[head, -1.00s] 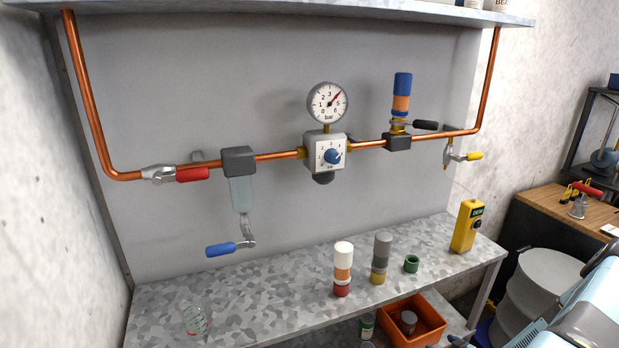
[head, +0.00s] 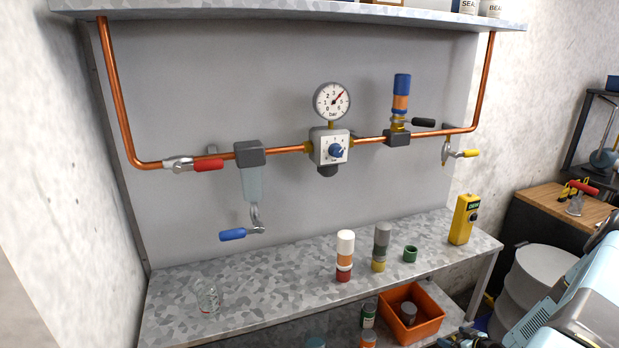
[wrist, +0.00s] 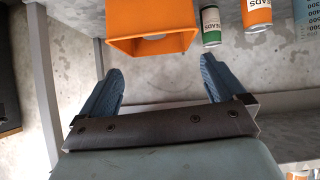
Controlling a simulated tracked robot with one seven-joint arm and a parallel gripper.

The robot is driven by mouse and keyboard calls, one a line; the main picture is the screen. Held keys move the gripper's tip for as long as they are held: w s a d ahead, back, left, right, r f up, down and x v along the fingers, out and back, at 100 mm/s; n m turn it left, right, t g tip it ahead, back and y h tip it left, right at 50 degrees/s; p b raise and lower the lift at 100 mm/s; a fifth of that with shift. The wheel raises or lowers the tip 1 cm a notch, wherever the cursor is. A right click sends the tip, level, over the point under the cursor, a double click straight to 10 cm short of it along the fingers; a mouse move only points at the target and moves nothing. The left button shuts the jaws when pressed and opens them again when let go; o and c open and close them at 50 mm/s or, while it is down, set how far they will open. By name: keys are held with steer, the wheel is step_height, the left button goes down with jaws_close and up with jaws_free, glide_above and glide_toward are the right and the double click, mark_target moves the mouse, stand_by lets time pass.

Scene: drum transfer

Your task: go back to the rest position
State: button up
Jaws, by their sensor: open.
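My gripper (wrist: 160,88) shows in the wrist view with its two blue fingers spread wide apart and nothing between them. It is over the speckled grey lower shelf, just short of the orange bin (wrist: 150,48). In the head view my arm (head: 580,310) is at the lower right, and the gripper's fingers there are mostly cut off by the bottom edge. The orange bin also shows in the head view (head: 428,328), with a grey can (head: 408,312) in it.
Green and orange cans (wrist: 210,25) stand beside the bin. Copper piping (head: 290,146) runs above. A drum (head: 530,275) is at right.

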steer(key=w+d+r+g+h, duration=0.1)
steer(key=w+r+g+h, duration=0.15)
steer(key=r, duration=0.75)
steer(key=w+d+r+g+h, duration=0.15)
steer(key=w+r, duration=0.25)
steer(key=r, duration=0.6)
steer(key=s+a+r+m+h, duration=0.1)
steer(key=a+r, duration=0.3)
steer(key=r, duration=0.8)
steer(key=s+a+r+h, duration=0.1)
steer(key=a+r, duration=0.2)
steer(key=r, duration=0.9)
steer(key=s+a+r+m, duration=0.3)
steer(key=s+a+r, duration=1.4)
steer(key=s+r, duration=0.25)
steer(key=s+a+r+y, duration=0.2)
steer(key=s+a, duration=0.3)
steer(key=s, duration=0.5)
steer(key=shift+s+m+g, duration=0.15)
steer(key=shift+m+g, duration=0.15)
steer(key=shift+g, duration=0.1)
